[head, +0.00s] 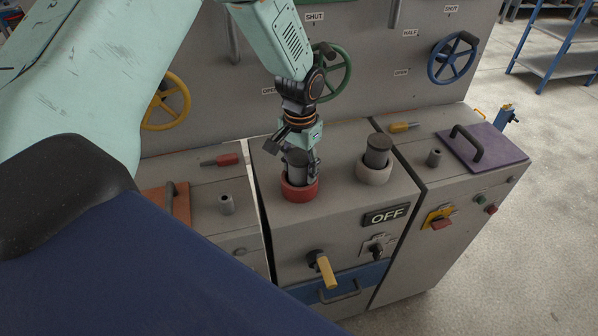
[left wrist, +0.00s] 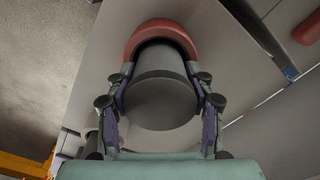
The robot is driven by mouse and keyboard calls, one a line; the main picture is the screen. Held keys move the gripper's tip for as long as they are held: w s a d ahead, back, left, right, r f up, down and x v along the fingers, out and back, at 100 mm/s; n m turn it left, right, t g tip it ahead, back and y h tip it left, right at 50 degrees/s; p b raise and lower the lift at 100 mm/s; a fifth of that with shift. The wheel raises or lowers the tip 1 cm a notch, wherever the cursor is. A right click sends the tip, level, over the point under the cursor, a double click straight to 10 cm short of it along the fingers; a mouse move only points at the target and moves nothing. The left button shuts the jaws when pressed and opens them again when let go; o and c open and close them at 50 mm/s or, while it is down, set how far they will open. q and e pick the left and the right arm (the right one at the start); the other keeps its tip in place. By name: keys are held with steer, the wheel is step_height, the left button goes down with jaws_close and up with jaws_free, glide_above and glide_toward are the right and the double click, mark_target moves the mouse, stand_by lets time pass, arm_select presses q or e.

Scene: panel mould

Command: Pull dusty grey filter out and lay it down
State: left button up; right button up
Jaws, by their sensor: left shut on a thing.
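The dusty grey filter (head: 297,163) is a dark grey cylinder standing in a red ring socket (head: 300,190) on top of the middle cabinet. My left gripper (head: 300,165) reaches down from above and is shut on this filter. In the left wrist view the filter (left wrist: 160,95) lies between the two fingers, with the red ring (left wrist: 160,32) around its far end. A second dark grey cylinder (head: 377,150) stands in a pale ring socket (head: 374,173) to the right. My right gripper is not in view.
Valve wheels (head: 333,75) stick out from the panel behind. Bare cabinet top lies between the sockets.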

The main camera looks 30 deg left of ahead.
mark_target(300, 156)
arm_select(q)
steer(key=shift+s+r, duration=0.1)
steer(key=shift+c, duration=0.3)
steer(key=shift+r+p, duration=0.75)
steer(key=shift+p, duration=0.1)
steer(key=shift+r+p, duration=0.45)
steer(key=shift+r, duration=0.1)
steer(key=shift+r+p, duration=0.35)
steer(key=shift+r, duration=2)
steer(key=shift+r, duration=0.1)
steer(key=shift+r, duration=1.9)
